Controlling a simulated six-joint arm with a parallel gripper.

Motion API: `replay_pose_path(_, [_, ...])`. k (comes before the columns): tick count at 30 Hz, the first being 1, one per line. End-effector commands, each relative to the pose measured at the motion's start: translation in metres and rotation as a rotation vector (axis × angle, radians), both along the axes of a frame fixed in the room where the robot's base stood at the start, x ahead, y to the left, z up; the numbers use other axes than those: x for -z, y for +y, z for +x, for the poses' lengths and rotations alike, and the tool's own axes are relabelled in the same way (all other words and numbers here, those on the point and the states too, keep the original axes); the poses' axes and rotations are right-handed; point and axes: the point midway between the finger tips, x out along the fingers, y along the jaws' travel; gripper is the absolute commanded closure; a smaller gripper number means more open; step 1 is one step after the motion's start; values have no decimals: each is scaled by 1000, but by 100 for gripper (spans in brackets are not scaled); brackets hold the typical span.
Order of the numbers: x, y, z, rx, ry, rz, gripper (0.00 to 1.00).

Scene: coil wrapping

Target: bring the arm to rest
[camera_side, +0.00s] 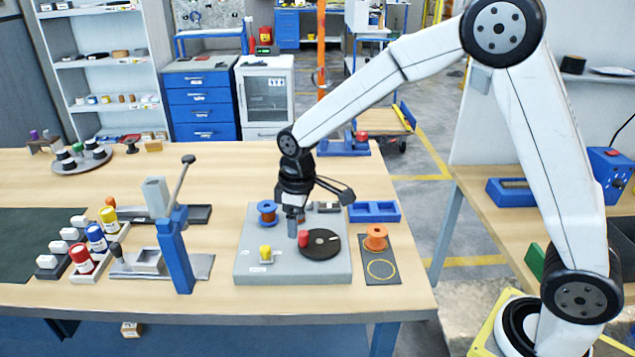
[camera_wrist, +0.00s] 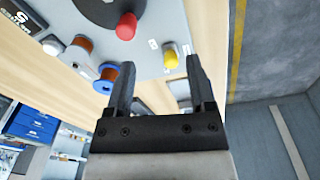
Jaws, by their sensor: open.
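My gripper (camera_wrist: 158,85) is open and empty in the wrist view, its two dark fingers apart with nothing between them. In the side view my gripper (camera_side: 294,222) hangs over the grey winding board (camera_side: 252,240). The board carries a black disc (camera_side: 322,246) with a red knob (camera_side: 303,239), a blue spool (camera_side: 267,210) and a yellow knob (camera_side: 265,252). The red knob (camera_wrist: 126,26), yellow knob (camera_wrist: 171,57) and blue spool (camera_wrist: 108,80) also show in the wrist view. I cannot tell the gripper's exact height above the board.
An orange spool (camera_side: 375,237) stands on a dark mat (camera_side: 380,272) with a yellow ring. A blue tray (camera_side: 374,211) lies behind it. A lever press (camera_side: 176,245) stands left of the board, beside red, blue and yellow bottles (camera_side: 95,237).

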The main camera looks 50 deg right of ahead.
Motion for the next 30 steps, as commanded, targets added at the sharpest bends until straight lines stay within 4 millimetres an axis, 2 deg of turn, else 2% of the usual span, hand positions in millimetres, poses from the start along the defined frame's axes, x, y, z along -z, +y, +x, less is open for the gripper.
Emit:
replay_pose_path(9, [-1, -34, -66, 231, -66, 25, 30])
replay_pose_path(21, [8, -61, -150, 489, -142, 64, 30])
replay_pose_path(25, [10, -64, -164, 531, -154, 71, 30])
replay_pose_path(30, [12, -65, -170, 550, -159, 74, 30])
